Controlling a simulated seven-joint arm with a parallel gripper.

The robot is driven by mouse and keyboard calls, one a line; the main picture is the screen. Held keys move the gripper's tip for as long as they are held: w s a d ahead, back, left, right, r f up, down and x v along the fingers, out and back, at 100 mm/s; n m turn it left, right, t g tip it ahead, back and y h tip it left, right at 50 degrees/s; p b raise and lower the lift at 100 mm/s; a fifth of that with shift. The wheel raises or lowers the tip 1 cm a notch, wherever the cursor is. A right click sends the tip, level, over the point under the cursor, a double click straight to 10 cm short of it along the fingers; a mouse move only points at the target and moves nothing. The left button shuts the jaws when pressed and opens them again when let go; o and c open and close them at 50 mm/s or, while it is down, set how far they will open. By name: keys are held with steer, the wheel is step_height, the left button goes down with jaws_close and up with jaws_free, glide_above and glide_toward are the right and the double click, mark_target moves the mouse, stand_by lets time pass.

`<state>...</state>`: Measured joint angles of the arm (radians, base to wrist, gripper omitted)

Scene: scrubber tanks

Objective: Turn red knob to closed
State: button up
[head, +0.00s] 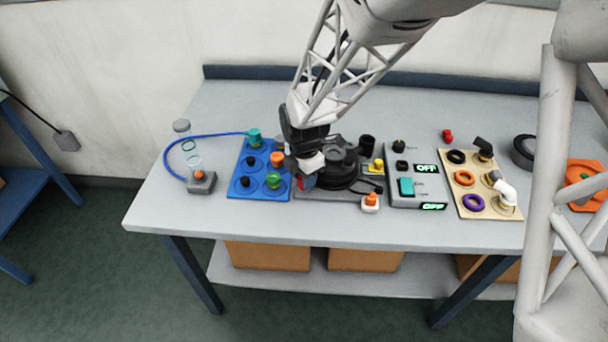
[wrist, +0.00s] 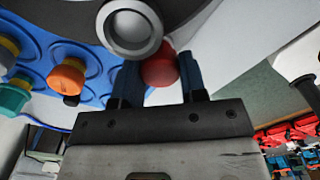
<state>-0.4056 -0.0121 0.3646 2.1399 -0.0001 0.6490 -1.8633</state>
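The red knob (wrist: 160,69) is a rounded red part between the two dark blue fingers of my gripper (wrist: 161,75) in the wrist view. It fills the gap between the fingers, and they appear shut on it. In the head view my gripper (head: 305,180) reaches down at the left end of the dark unit with a round black top (head: 338,170). Only a little red shows there beside a blue finger. Most of the knob is hidden, so its setting cannot be read.
A blue board (head: 240,190) with coloured knobs stands close left of my gripper. A clear tube on a grey base (head: 201,184) is further left. A grey OFF-display panel (head: 420,197) and a tan board with rings (head: 476,208) stand to the right. The table's front strip (head: 330,222) is clear.

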steer(key=shift+c, duration=1.3)
steer(key=shift+m, duration=0.3)
steer(key=m, duration=0.3)
steer(key=shift+m, duration=2)
steer(key=o, duration=0.9)
steer(key=shift+o, duration=0.2)
steer(key=shift+n, duration=0.4)
